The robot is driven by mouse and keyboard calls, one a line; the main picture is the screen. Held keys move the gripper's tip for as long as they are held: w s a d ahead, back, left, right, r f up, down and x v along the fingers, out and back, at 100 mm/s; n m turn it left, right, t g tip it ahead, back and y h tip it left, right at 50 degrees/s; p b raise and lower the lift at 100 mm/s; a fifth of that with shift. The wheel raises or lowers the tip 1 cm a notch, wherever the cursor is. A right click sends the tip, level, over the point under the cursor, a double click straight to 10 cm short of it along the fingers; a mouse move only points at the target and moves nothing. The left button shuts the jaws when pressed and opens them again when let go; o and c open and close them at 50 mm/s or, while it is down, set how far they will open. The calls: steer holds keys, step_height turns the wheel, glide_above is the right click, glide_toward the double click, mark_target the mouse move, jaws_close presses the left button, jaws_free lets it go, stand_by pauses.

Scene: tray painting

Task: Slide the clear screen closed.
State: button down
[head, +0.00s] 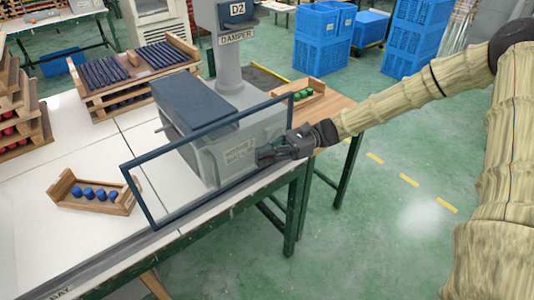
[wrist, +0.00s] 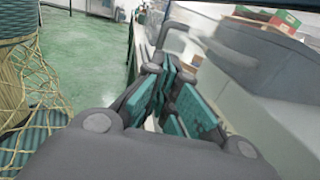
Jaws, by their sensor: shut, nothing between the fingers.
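The clear screen (head: 137,198) is a see-through pane in a dark blue frame. It stands upright along the table's front edge, crossing in front of a grey machine (head: 215,158) marked D2 DAMPER. My gripper (head: 262,156) is at the screen's right end, low by its right frame edge. I cannot tell whether it touches the frame. In the wrist view my gripper (wrist: 178,78) shows its teal finger pads close together, with nothing held. A dark curved bar and a grey body lie just beyond the fingers there.
A wooden tray with blue pieces (head: 72,189) sits on the white table (head: 60,245) left of the screen. A tray with green pieces (head: 311,92) is behind the screen's right end. Open green floor (head: 400,235) lies to the right.

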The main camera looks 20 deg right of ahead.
steer(key=p, duration=0.2)
glide_above(229, 168)
steer(key=s, duration=0.5)
steer(key=shift+s+a, duration=0.2)
steer(key=shift+a, duration=0.1)
steer(key=shift+b, duration=0.3)
